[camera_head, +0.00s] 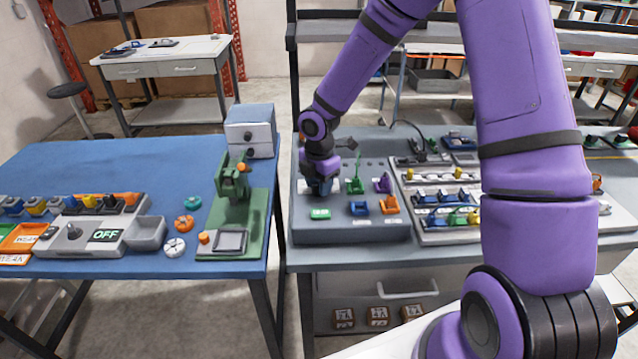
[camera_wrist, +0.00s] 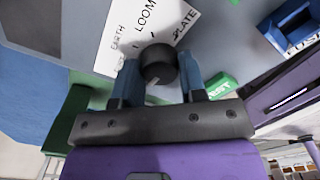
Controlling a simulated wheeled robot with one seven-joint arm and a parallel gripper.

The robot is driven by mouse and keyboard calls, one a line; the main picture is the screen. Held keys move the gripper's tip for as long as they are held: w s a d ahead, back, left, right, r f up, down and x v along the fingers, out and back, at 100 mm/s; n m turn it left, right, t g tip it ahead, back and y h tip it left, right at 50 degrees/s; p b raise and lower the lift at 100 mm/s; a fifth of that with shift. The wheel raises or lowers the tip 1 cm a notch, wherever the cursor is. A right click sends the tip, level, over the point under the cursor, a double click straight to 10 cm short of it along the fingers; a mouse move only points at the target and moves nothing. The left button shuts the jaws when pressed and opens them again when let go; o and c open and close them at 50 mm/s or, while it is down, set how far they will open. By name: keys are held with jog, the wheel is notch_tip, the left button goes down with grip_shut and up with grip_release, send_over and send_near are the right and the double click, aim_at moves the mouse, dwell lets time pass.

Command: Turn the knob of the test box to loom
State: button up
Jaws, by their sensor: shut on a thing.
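The test box (camera_head: 350,232) is a grey box at the front edge of the right-hand bench. Its knob (camera_wrist: 158,63) is black and round, on a white label plate (camera_wrist: 137,20) marked EARTH, LOOM and PLATE. My gripper (camera_wrist: 162,76) has one finger on each side of the knob and is shut on it. A pale mark shows on the knob, but I cannot tell which word it points to. In the head view my gripper (camera_head: 320,188) is at the box's left part and hides the knob.
Beside the gripper on the box are a green TEST button (camera_head: 320,213), a green lever (camera_head: 356,184), and blue (camera_head: 360,208), orange (camera_head: 390,204) and purple (camera_head: 382,182) controls. A green press (camera_head: 236,215) stands on the blue table to the left. A pale tray (camera_head: 460,233) of parts lies right.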

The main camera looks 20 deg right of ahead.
jog(key=m, duration=0.3)
jog(key=shift+m, duration=0.4)
jog(key=m, duration=0.3)
jog(key=shift+m, duration=0.4)
jog(key=m, duration=1.2)
jog(key=shift+m, duration=0.3)
jog(key=m, duration=0.5)
jog(key=shift+m, duration=0.4)
jog(key=o, duration=0.9)
